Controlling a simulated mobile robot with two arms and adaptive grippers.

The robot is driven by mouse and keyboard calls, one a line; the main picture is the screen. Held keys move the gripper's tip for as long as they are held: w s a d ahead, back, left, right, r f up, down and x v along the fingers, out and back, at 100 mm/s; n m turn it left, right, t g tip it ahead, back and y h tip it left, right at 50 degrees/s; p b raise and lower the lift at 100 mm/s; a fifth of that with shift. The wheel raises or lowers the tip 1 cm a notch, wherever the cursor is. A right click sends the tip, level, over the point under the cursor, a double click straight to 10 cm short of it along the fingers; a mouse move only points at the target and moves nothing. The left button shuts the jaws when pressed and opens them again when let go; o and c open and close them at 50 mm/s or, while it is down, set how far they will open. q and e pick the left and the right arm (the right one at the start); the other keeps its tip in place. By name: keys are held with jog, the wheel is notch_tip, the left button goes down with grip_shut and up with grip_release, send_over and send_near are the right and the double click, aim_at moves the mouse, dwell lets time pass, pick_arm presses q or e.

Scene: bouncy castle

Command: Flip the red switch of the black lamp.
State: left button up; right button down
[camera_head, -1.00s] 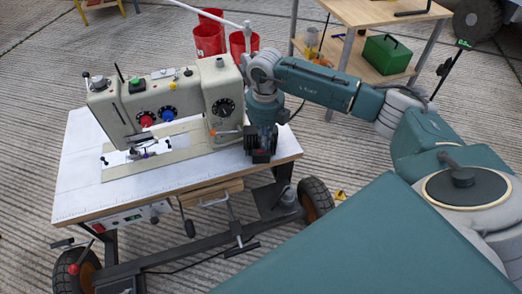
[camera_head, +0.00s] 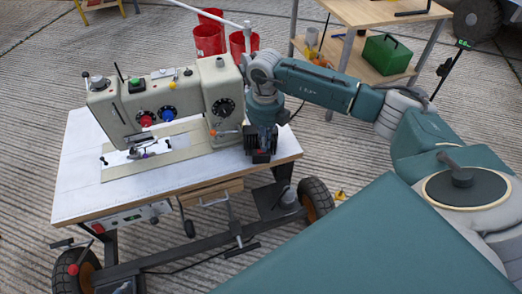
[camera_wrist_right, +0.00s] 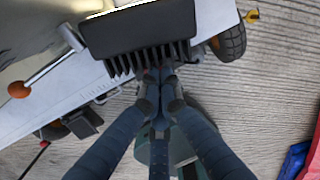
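The black lamp (camera_wrist_right: 138,36) has a finned body and fills the upper middle of the right wrist view. In the head view it shows as a dark finned shape (camera_head: 262,157) at the right end of the sewing machine table, partly hidden by my right gripper. A small reddish spot (camera_wrist_right: 154,72) shows by the fins; I cannot tell for certain that it is the red switch. My right gripper (camera_wrist_right: 160,84) has its fingertips drawn together just below the fins, with nothing visible held. Whether the tips touch the lamp is unclear. My left gripper is out of view.
A cream sewing machine (camera_head: 175,100) stands on the white wheeled table (camera_head: 80,185), left of my right gripper. Red buckets (camera_head: 207,40) stand behind it. A wooden shelf table (camera_head: 365,12) with a green box (camera_head: 386,54) is at the back right.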

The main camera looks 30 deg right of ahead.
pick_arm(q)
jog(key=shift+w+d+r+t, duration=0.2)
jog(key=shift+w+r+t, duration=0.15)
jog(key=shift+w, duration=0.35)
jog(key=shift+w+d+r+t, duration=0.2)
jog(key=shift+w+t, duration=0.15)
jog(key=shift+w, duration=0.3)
pick_arm(e)
jog(key=shift+f, duration=0.4)
dwell(0.3)
